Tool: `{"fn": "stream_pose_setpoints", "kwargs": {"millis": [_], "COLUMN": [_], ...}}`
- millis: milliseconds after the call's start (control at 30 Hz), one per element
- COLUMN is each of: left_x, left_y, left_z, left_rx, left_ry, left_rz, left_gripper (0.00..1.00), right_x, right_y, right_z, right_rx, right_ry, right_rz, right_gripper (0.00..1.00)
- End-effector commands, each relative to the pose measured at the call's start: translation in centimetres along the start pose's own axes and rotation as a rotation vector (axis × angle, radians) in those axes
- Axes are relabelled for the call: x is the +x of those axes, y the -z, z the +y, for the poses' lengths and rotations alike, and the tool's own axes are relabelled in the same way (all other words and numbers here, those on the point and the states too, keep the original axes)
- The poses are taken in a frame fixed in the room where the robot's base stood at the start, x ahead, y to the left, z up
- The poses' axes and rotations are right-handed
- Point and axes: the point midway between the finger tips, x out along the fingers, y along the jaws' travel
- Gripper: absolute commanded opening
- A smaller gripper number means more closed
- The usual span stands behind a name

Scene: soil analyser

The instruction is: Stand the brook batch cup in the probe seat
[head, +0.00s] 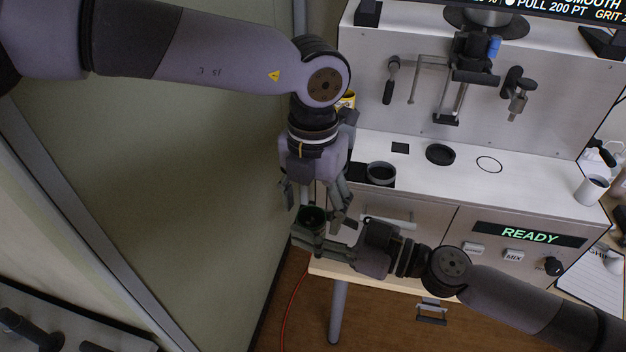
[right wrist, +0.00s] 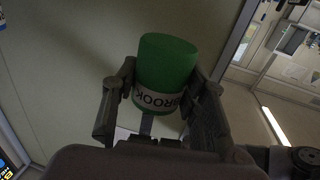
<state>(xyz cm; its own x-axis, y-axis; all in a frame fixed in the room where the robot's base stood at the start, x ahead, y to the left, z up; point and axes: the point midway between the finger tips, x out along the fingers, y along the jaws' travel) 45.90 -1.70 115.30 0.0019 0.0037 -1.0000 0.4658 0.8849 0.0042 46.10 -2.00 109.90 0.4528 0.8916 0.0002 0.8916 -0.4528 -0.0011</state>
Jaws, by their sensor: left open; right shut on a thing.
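The brook batch cup is a green cup (right wrist: 166,62) with a pale label reading BROOK, between my right gripper's fingers in the right wrist view. In the head view its dark open top (head: 312,215) shows in front of the analyser's left end, clear of the deck. My right gripper (head: 308,235) is shut on it from the right. My left gripper (head: 316,204) is open, fingers pointing down around the cup's top; whether they touch it I cannot tell. On the deck are a black ring (head: 440,154) and a dark round holder (head: 380,173); which is the probe seat I cannot tell.
Metal fittings (head: 462,80) hang from the upright panel above. The display (head: 529,235) reads READY. A yellow container (head: 346,100) is partly hidden behind my left arm.

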Motion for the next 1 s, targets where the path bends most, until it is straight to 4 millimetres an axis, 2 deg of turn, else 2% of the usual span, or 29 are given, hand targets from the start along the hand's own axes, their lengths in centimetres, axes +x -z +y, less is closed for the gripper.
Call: {"fn": "stream_pose_setpoints", "kwargs": {"millis": [100,300,633,1000], "left_x": [1.9,3.6,3.9,3.9], "left_y": [0.1,0.0,0.0,0.0], "left_z": [-0.1,0.0,-0.1,-0.1], "left_rx": [0.001,-0.001,0.000,0.000], "left_ry": [0.000,0.000,0.002,0.002], "left_rz": [0.003,0.000,0.000,0.000], "left_gripper": [0.63,0.63,0.63,0.39], "right_x": [0.0,0.0,0.0,0.0], "right_y": [0.0,0.0,0.0,0.0], "right_z": [0.0,0.0,0.0,0.0], "right_rx": [0.000,0.000,0.000,0.000], "right_ry": [0.000,0.000,0.000,0.000], "right_rz": [0.001,0.001,0.001,0.001], "right_gripper": [0.12,0.12,0.12,0.12]}}
